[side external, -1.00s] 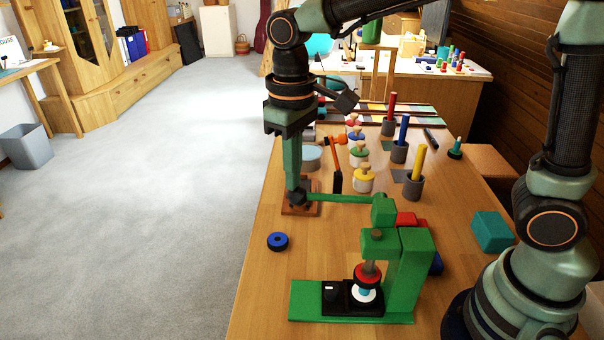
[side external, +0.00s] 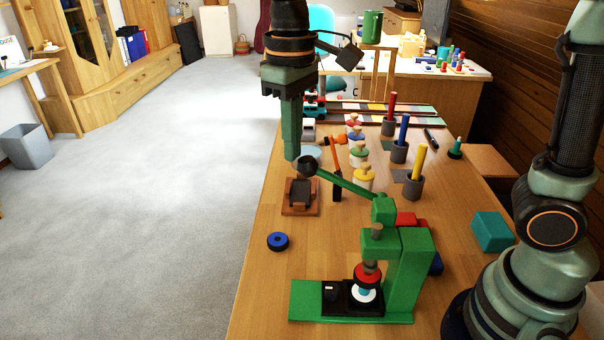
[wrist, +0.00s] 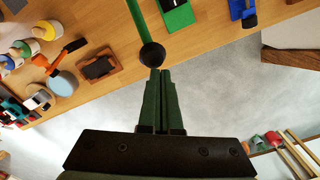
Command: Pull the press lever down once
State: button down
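The green press (side external: 408,265) stands on the near part of the wooden bench. Its green lever (side external: 345,184) slopes up to the left and ends in a black knob (side external: 307,166). Under the press head, a red disc (side external: 368,274) sits above a white and blue piece (side external: 366,293) on a black block. My gripper (side external: 292,157) points down just left of and beside the knob, its fingers together with nothing visible between them. In the wrist view, the knob (wrist: 151,55) shows at the fingertips (wrist: 160,72). I cannot tell whether they touch.
A brown block with a dark pad (side external: 300,196) lies below the knob. Cups with coloured rods (side external: 413,185), knobbed jars (side external: 363,180) and a teal box (side external: 492,231) stand behind and right. The bench's left edge is close.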

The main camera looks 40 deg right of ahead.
notch_tip(320, 180, up, 8)
jog(key=shift+r, duration=0.2)
dwell(0.9)
jog(key=s+d+f+m+t, duration=0.1)
jog(key=s+d+f+t, duration=0.1)
jog(key=d+f, duration=0.3)
jog(key=s+d+f+m+t, duration=0.2)
jog(key=s+d+f, duration=0.3)
jog(key=d, duration=0.4)
jog(key=shift+f+t, duration=0.25)
jog(key=shift+t, duration=0.55)
